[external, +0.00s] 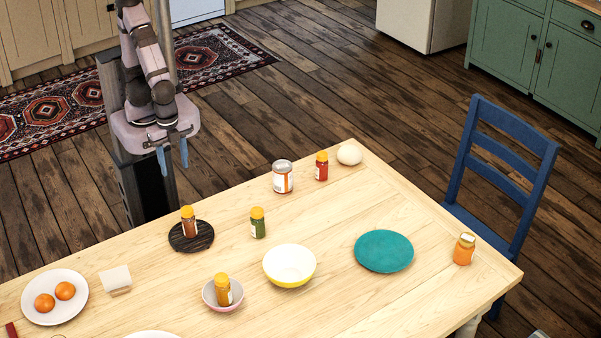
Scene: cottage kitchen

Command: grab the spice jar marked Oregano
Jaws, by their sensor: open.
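Several spice jars with yellow-orange caps are on the wooden table. A jar with green contents (258,224) stands upright right of a dark round board. A jar with brown contents (189,226) stands on that board (202,245). A jar with red contents (322,168) stands near the back edge. A yellowish-brown jar (223,290) is in a small pinkish bowl (209,301). The labels are too small to read, so I cannot tell which says Oregano. My gripper (173,163) is open and empty, pointing down above and behind the table's back left edge, apart from all jars.
A tin can (282,178), a whitish round item (349,154), a yellow-white bowl (289,267), a teal plate (384,252) and an orange jar (464,249) stand on the table. At left are a plate with oranges (78,311) and a small white card (115,278).

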